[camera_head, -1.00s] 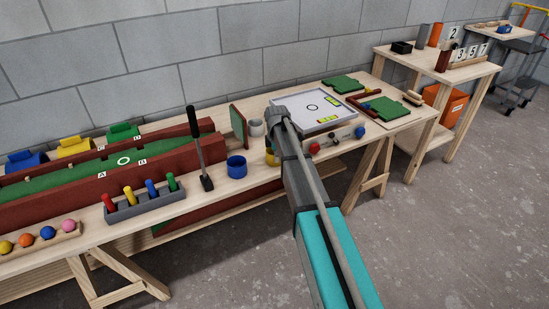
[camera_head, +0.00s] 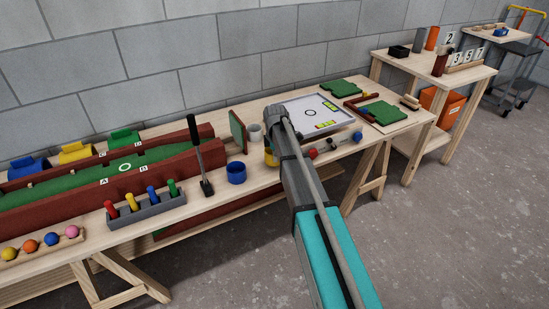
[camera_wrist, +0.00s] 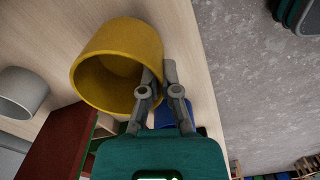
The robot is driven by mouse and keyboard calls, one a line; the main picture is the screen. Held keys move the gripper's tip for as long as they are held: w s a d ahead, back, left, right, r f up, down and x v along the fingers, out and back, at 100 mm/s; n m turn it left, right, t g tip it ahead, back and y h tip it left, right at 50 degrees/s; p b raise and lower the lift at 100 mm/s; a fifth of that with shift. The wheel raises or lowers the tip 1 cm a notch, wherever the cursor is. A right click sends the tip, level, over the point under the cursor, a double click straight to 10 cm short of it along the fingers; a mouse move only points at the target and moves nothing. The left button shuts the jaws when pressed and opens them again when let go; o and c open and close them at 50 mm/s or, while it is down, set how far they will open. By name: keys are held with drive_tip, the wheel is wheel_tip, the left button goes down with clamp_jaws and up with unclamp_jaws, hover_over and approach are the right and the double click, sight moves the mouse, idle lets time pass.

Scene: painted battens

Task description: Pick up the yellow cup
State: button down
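The yellow cup (camera_wrist: 106,47) fills the upper left-centre of the wrist view, its open mouth turned toward the camera. My gripper (camera_wrist: 158,68) has one finger over the cup's mouth and the other outside, with the cup's right wall pinched between them. In the head view a small part of the yellow cup (camera_head: 269,158) shows beside my gripper (camera_head: 275,150), which hides the rest. I cannot tell whether the cup's base touches the table.
A blue cup (camera_head: 236,172) stands to the left on the workbench and a light grey cup (camera_head: 254,133) behind. A black-handled upright tool (camera_head: 199,155) stands farther left. A white board (camera_head: 300,108) lies behind my arm, near a red ball (camera_head: 312,153).

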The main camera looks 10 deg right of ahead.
drive_tip(key=s+r+p, duration=0.9)
drive_tip(key=s+r, duration=0.1)
drive_tip(key=s, duration=0.4)
drive_tip(key=shift+a, duration=0.25)
